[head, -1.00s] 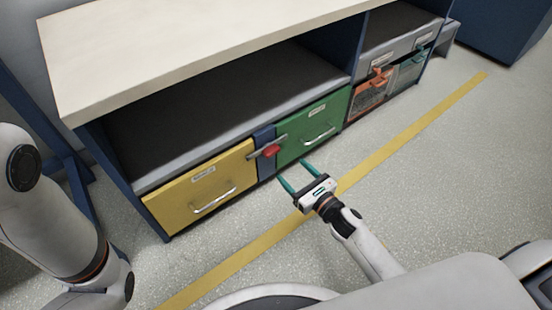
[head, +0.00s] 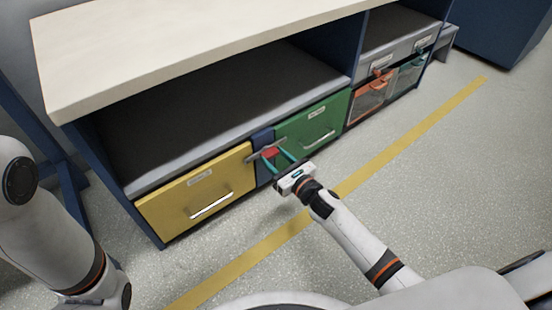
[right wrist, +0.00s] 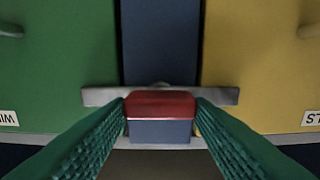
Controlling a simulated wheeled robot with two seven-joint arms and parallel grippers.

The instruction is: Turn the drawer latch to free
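The drawer latch is a grey bar (head: 262,151) with a red knob (head: 270,153), on the blue post between the yellow drawer (head: 200,190) and the green drawer (head: 313,124). In the right wrist view the bar (right wrist: 222,96) lies level across the post, overlapping both drawer fronts. My right gripper (head: 273,158) is open at the latch. In the right wrist view its teal fingertips flank the red knob (right wrist: 160,104), one close on each side; I cannot tell if they touch it. My left arm shows at the left edge, but its gripper is not in view.
The cabinet's pale top (head: 190,50) overhangs an open dark shelf above the drawers. Orange (head: 368,95) and teal (head: 411,72) bins are at the right. A yellow floor line (head: 390,150) runs along the clear floor in front.

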